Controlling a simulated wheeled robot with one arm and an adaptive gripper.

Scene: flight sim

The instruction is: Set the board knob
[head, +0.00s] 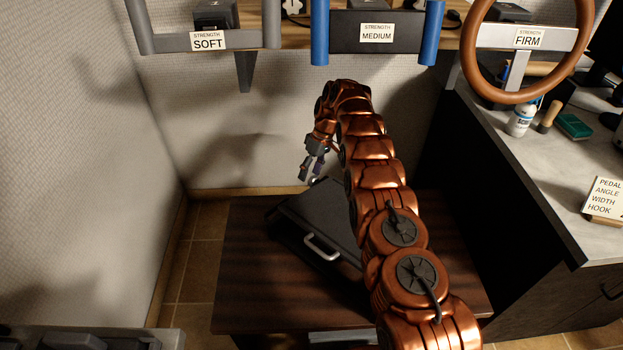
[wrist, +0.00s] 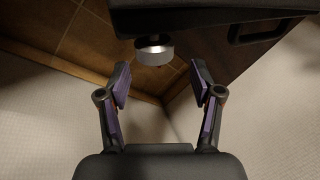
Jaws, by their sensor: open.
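The dark board (head: 302,212) lies on the brown table with a silver bar handle (head: 322,246) on its near side. The board also fills the top of the wrist view (wrist: 215,18). A round silver knob (wrist: 153,51) on a dark stem sticks out from the board's edge there. My gripper (head: 308,170) is at the board's far left corner. In the wrist view my gripper (wrist: 160,78) is open and empty, and the knob shows between and just beyond the fingertips, with no visible contact. In the head view the knob is too small to tell clearly.
The brown table (head: 245,260) stands by a pale wall (head: 90,150). Above hang mounts labelled soft (head: 208,40), medium (head: 377,32) and firm (head: 528,38). A desk (head: 535,165) with a bottle (head: 521,118) and a card (head: 605,198) is at right. Tiled floor (head: 203,250) is clear at left.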

